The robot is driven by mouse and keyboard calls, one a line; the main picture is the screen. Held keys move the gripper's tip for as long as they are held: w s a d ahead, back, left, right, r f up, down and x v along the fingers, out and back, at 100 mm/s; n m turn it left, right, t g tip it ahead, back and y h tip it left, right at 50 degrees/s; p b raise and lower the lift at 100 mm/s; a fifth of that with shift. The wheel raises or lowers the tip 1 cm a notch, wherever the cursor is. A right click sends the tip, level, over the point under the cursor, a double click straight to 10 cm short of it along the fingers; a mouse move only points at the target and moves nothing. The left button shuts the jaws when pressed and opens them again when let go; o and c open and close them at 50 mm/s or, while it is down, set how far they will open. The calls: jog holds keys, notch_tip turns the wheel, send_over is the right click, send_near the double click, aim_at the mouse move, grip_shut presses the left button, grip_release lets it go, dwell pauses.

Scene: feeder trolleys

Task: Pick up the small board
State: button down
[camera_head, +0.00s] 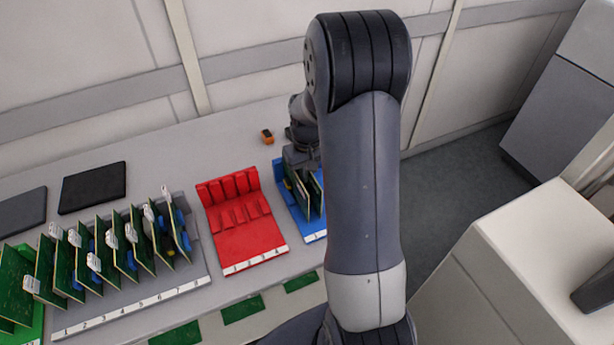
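Two green boards (316,193) stand upright in the blue holder (291,211), partly hidden behind my arm. My gripper (300,163) is low over the blue holder, right at the top of these boards. Its fingers are too small and too covered to show whether they are open or shut, or whether they touch a board. Several larger green boards (128,250) stand upright in the grey numbered rack (185,292) at the left. I cannot tell for sure which one is the small board.
An empty red holder (250,246) with slots stands between the grey rack and the blue holder. Flat green pieces (243,309) lie along the front of the table. A small orange item (267,136) and black pads (93,187) lie behind. A white cabinet (535,240) stands right.

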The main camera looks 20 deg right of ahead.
notch_tip(320, 180, up, 18)
jog(key=shift+r, duration=0.25)
dwell(0.4)
dwell(0.5)
